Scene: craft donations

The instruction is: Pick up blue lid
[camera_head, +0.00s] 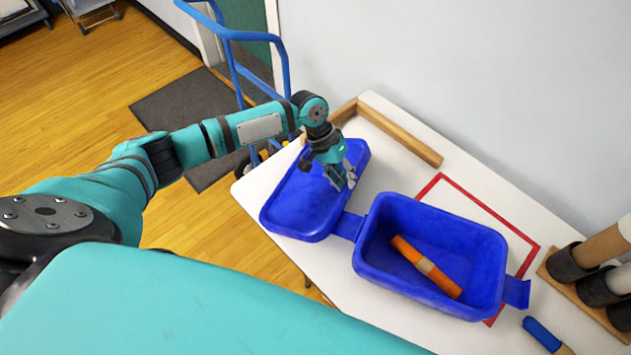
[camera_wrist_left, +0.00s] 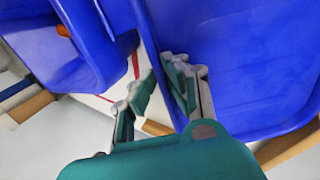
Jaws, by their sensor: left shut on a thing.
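The blue lid (camera_head: 297,207) lies like a shallow tray on the left part of the white table, beside the blue box (camera_head: 433,290). A blue tab or hinge (camera_head: 348,226) lies between them. My left gripper (camera_head: 345,181) is shut on the lid's far right rim. In the left wrist view, the gripper fingers (camera_wrist_left: 165,75) sit on either side of the rim of the lid (camera_wrist_left: 240,65), with the box (camera_wrist_left: 70,30) to the left. My right gripper is not in view.
An orange marker-like stick (camera_head: 425,267) lies inside the box. A red outline (camera_head: 478,207) is on the table (camera_head: 345,290). A wooden strip (camera_head: 400,133) runs along the back. A rack with rolls (camera_head: 590,285) and a blue-capped stick (camera_head: 543,335) are at right.

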